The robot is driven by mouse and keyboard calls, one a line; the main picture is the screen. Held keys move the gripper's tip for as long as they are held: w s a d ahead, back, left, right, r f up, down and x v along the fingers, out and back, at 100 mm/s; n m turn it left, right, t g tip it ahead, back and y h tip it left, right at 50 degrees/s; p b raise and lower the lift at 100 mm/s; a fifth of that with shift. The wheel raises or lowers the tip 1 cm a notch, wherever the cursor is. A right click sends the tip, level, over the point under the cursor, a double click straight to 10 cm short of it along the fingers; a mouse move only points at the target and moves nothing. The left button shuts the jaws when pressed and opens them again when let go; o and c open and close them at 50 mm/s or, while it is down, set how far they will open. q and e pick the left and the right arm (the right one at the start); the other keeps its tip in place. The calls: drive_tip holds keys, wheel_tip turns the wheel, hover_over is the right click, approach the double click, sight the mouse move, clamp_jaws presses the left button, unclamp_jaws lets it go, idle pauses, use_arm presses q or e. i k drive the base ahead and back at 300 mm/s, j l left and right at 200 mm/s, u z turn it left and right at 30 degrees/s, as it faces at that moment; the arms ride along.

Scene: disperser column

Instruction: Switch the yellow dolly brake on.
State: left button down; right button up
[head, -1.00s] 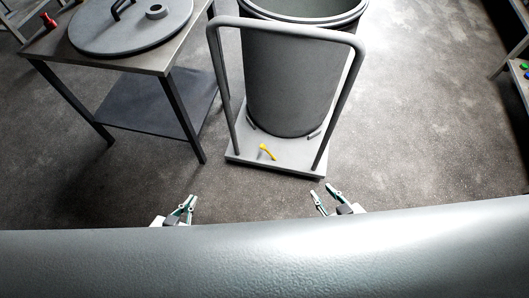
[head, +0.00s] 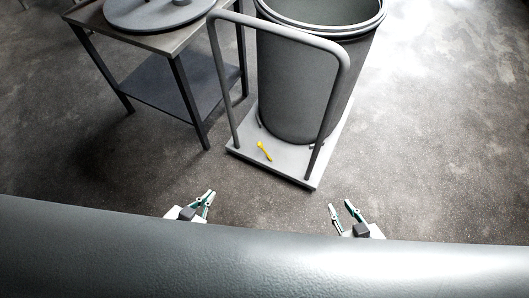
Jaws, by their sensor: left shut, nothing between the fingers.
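The yellow brake lever (head: 264,151) sits on the front part of the grey dolly's flat deck (head: 290,170), slanting down to the right. It is too small to tell its setting. The dolly's tall grey push handle (head: 213,75) rises around the deck. My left gripper (head: 209,194) is shut and empty, low over the floor in front of the dolly and left of the lever. My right gripper (head: 341,204) is open and empty, in front of the dolly and right of the lever. Both grippers are apart from the dolly.
A large grey drum (head: 300,90) stands on the dolly behind the handle. A metal table (head: 150,40) with a round grey lid (head: 140,14) stands at the left, close to the dolly. Open floor (head: 430,150) lies at the right and in front.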

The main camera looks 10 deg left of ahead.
sight(260, 144)
drive_tip(key=k+l, duration=0.1)
drive_tip(key=l, duration=1.1)
drive_tip(key=k+l, duration=0.15)
drive_tip(key=l, duration=0.45)
